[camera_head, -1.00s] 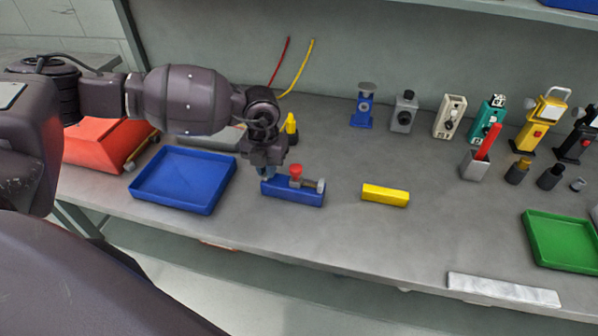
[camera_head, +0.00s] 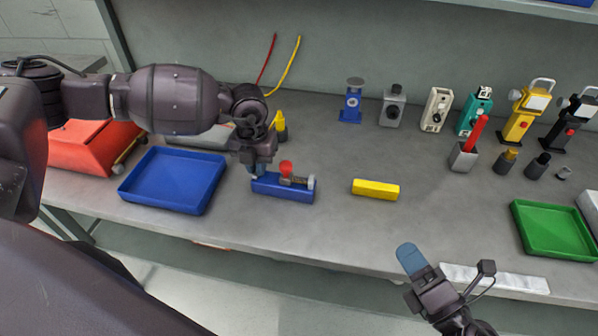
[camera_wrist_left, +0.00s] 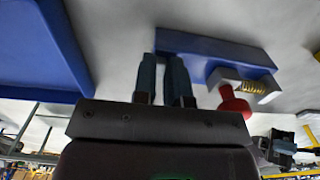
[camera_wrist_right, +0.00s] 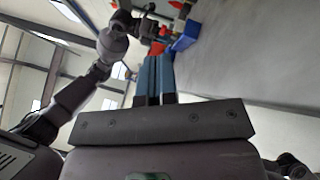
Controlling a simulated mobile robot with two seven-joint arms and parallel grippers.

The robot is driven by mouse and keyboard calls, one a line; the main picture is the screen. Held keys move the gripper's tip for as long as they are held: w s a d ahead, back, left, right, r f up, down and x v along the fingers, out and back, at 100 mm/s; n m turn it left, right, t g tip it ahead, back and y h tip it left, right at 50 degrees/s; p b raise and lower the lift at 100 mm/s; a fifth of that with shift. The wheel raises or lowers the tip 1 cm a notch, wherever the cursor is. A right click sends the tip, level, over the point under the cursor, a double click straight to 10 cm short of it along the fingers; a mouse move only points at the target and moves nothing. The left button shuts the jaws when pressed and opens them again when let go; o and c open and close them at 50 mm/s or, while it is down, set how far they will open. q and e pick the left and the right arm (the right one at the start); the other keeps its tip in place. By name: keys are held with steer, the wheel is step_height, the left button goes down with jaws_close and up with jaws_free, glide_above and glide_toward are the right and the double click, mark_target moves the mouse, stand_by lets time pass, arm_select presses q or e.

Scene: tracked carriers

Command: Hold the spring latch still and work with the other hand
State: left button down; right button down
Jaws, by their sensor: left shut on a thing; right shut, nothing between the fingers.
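The spring latch (camera_head: 283,190) has a blue base, a red knob (camera_head: 285,167) and a grey end block. It stands on the bench right of the blue tray. In the left wrist view the latch (camera_wrist_left: 215,48) shows its coiled spring. My left gripper (camera_head: 257,170) is shut on the left end of the latch's base; the fingers (camera_wrist_left: 165,75) hide part of that end. My right gripper (camera_head: 408,258) is shut and empty, above the bench's front edge, apart from the latch and to its right. Its closed fingers also show in the right wrist view (camera_wrist_right: 155,78).
A blue tray (camera_head: 133,198) lies left of the latch, a yellow block (camera_head: 376,189) right of it. A green tray (camera_head: 518,216) and a white strip (camera_head: 505,279) lie further right. Several small devices stand along the back. The bench between latch and back wall is mostly clear.

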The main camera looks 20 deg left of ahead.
mark_target(291, 169)
steer(key=w+a+r+n+g, duration=0.1)
steer(key=w+a+n+g, duration=0.1)
steer(key=a+n, duration=0.4)
steer(key=w+a+r+n+g, duration=0.2)
steer(key=a+n+g, duration=0.3)
steer(key=n, duration=0.6)
steer(key=shift+w+a, duration=0.6)
steer(key=x, duration=1.4)
steer(key=shift+s, duration=0.3)
steer(key=shift+a+r, duration=0.1)
